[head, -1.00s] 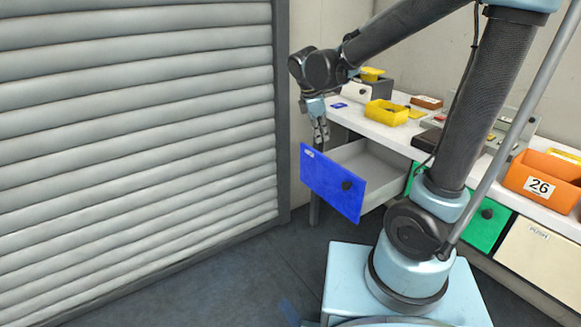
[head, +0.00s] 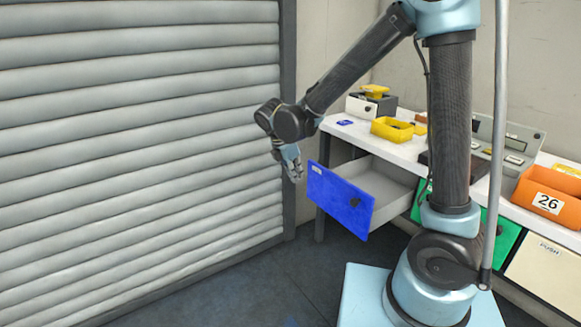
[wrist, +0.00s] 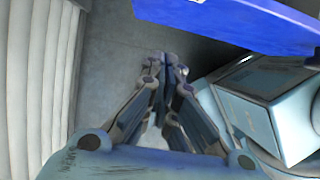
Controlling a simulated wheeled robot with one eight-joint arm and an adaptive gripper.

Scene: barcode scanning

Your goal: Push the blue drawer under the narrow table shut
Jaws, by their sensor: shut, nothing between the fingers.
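The blue drawer (head: 340,200) under the narrow table (head: 412,151) stands pulled out, with its grey inside showing and a dark round knob on its blue front. Its blue front also shows at the top right of the wrist view (wrist: 235,22). My gripper (head: 296,177) is just left of the drawer front in the head view, pointing down, and appears apart from it. In the wrist view my gripper's fingers (wrist: 165,65) are together with nothing between them, over the dark floor.
A ribbed grey shutter (head: 140,130) fills the left. On the table are a yellow bin (head: 392,130) and an orange bin (head: 545,195) marked 26. A green drawer front (head: 505,240) and a cream one (head: 545,272) are right of the blue drawer. Dark floor (head: 300,265) lies clear in front.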

